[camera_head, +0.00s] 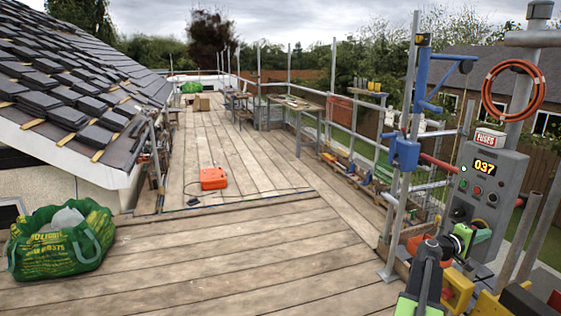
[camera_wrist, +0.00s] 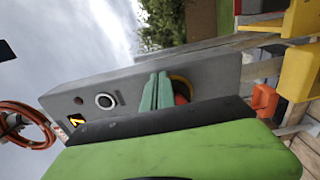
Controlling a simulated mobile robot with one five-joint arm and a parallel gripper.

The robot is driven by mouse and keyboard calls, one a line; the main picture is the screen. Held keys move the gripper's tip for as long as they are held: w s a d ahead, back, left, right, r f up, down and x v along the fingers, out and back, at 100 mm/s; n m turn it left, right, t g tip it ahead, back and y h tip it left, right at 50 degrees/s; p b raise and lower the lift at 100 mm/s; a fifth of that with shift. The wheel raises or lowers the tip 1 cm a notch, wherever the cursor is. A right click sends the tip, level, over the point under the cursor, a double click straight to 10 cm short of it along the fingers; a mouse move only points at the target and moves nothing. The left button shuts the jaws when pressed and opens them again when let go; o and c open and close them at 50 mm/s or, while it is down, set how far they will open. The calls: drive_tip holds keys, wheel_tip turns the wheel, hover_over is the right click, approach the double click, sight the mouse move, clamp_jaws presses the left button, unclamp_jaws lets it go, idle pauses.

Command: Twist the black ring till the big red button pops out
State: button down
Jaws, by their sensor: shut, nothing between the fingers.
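The grey control box (camera_head: 488,190) stands at the right in the head view. In the wrist view it appears turned on its side (camera_wrist: 215,70). A red button (camera_wrist: 181,98) with a yellow surround (camera_wrist: 183,82) shows on its face, partly hidden behind my gripper's fingers. I cannot make out a black ring around the button. My gripper (camera_wrist: 156,92) is shut and empty, its green fingers in front of the button. Whether they touch it cannot be told. In the head view, my gripper (camera_head: 480,236) is at the box's lower front and hides the button there.
The box has a lit 037 display (camera_head: 484,168), small buttons below it and a dark round fitting (camera_head: 459,212). A blue clamp (camera_head: 404,153) and scaffold poles stand to its left. An orange hose (camera_head: 513,90) hangs above. The plank deck is mostly open.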

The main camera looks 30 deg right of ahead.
drive_tip(key=shift+d, duration=0.25)
drive_tip(key=shift+w, duration=0.45)
idle(0.7)
drive_tip(key=shift+f+b, duration=0.35)
drive_tip(key=shift+b, duration=0.1)
drive_tip(key=a+f+b, duration=0.1)
drive_tip(key=a+f, duration=0.1)
drive_tip(key=a, duration=0.4)
drive_tip(key=shift+w+b, duration=0.25)
drive_tip(key=shift+b, duration=0.15)
idle(0.6)
